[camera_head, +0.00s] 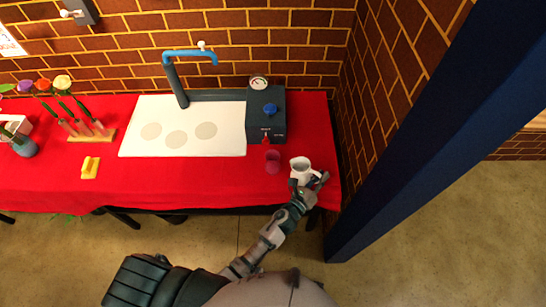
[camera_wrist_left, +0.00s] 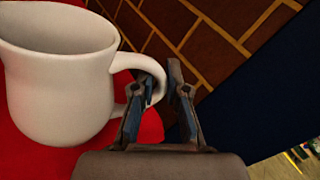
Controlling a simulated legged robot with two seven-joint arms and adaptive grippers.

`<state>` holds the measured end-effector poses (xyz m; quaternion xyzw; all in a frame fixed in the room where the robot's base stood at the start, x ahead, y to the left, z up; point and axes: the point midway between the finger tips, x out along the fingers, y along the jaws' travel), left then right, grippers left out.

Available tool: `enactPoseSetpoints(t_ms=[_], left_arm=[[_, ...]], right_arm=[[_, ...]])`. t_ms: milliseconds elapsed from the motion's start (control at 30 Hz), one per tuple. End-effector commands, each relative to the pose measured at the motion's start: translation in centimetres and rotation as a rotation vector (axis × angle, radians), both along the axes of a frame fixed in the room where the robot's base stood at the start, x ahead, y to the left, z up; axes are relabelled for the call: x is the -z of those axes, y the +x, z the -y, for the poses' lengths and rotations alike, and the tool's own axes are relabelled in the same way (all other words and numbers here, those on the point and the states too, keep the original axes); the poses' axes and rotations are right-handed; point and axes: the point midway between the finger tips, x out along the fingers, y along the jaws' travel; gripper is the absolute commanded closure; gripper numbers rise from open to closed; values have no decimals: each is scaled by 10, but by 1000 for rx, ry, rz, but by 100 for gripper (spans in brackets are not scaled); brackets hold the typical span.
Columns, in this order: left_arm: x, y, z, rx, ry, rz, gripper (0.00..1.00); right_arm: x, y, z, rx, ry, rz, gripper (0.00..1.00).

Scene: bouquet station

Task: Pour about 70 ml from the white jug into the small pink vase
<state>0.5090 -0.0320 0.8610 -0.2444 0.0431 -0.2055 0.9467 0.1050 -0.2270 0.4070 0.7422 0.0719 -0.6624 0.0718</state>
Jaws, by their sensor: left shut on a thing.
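The white jug (camera_head: 301,168) is near the right end of the red table, looking about upright. I cannot tell whether its base touches the cloth. My left gripper (camera_head: 316,182) is at its handle. In the left wrist view the jug (camera_wrist_left: 60,85) fills the left side, and the left gripper (camera_wrist_left: 163,95) has its fingers on either side of the handle, shut on it. The small pink vase (camera_head: 272,162) stands upright on the cloth just left of the jug, apart from it. What is inside the jug and vase cannot be made out. My right gripper is not in view.
A dark box with a blue knob and gauge (camera_head: 266,115) stands behind the vase. A white board (camera_head: 150,128) with a blue tap (camera_head: 190,55) is left of it. A yellow object (camera_head: 90,168) and a flower rack (camera_head: 92,134) are further left. A blue post (camera_head: 400,150) rises at right.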

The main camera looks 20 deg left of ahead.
Motion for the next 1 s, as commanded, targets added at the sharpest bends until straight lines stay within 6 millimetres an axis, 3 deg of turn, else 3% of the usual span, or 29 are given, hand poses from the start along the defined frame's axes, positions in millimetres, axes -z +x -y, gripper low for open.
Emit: enactPoseSetpoints(t_ms=[333, 1000], left_arm=[[18, -3, 12, 1, 144, 41, 100], [19, -3, 12, 1, 158, 45, 100]], right_arm=[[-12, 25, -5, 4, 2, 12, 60], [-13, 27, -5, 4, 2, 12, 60]])
